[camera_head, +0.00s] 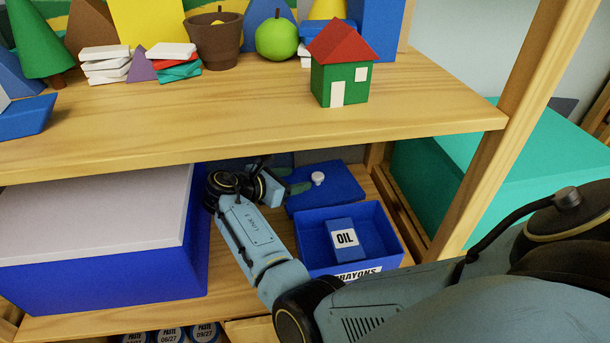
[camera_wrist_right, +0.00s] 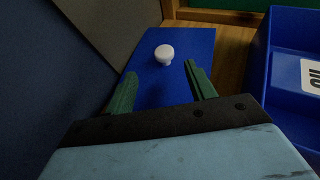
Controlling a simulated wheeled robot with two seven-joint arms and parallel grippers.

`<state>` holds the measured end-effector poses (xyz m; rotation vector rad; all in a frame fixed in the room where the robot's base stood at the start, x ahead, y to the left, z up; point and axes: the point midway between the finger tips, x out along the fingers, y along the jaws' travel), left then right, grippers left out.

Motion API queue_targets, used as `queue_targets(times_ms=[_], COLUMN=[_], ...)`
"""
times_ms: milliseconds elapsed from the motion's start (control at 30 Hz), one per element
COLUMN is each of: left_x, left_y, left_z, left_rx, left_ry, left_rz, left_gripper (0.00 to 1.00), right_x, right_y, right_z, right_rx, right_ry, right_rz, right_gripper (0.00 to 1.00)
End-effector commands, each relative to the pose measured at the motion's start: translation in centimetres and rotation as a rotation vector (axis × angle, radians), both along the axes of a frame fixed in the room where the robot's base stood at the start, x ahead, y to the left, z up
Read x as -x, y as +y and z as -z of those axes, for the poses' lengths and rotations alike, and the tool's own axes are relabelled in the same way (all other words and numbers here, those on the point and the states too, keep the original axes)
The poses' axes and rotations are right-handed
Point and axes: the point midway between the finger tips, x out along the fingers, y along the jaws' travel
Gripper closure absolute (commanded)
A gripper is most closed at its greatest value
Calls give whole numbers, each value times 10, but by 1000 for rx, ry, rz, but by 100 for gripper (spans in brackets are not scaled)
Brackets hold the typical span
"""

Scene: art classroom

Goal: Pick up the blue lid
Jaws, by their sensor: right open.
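The blue lid (camera_head: 335,192) is a flat blue panel with a white round knob (camera_head: 317,178). It lies on the lower shelf behind the blue crayon box (camera_head: 394,238). In the right wrist view the lid (camera_wrist_right: 196,46) lies ahead, with its knob (camera_wrist_right: 164,53) beyond and between the fingertips. My right gripper (camera_wrist_right: 157,78) is open and empty, its green fingers over the near part of the lid. In the head view my right gripper (camera_head: 296,188) is at the lid's left side, partly hidden by its wrist. My left gripper is in neither view.
A large blue box with a pale top (camera_head: 95,215) stands left of my right forearm. A blue OIL box (camera_head: 359,252) is inside the crayon box. The upper shelf (camera_head: 215,108) overhangs, holding a toy house (camera_head: 340,85) and several blocks. A wooden post (camera_head: 497,135) stands at right.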

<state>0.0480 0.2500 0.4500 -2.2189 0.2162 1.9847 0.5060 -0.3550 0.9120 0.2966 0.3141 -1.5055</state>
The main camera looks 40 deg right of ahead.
Motion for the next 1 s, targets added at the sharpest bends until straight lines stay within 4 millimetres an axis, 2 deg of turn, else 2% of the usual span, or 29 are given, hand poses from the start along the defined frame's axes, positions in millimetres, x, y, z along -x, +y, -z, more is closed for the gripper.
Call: queue_targets(times_ms=[33,100,233,367,500,633,767,1000], left_x=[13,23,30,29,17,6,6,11], left_y=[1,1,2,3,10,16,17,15], left_z=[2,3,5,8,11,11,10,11], left_rx=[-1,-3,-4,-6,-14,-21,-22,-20], left_ry=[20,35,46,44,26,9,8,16], left_rz=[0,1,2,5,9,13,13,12], left_gripper=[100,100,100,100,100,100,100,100], right_x=[0,0,0,1,0,-1,-1,-1], right_y=[-6,-13,-21,-37,-56,-62,-61,-61], right_z=[3,5,10,19,27,30,29,29], right_rx=[1,0,0,0,1,0,-1,-1], right_ry=[1,0,0,1,1,1,1,1], right_rz=[2,1,1,2,2,-1,-1,-1], right_gripper=[45,45,45,45,45,45,45,74])
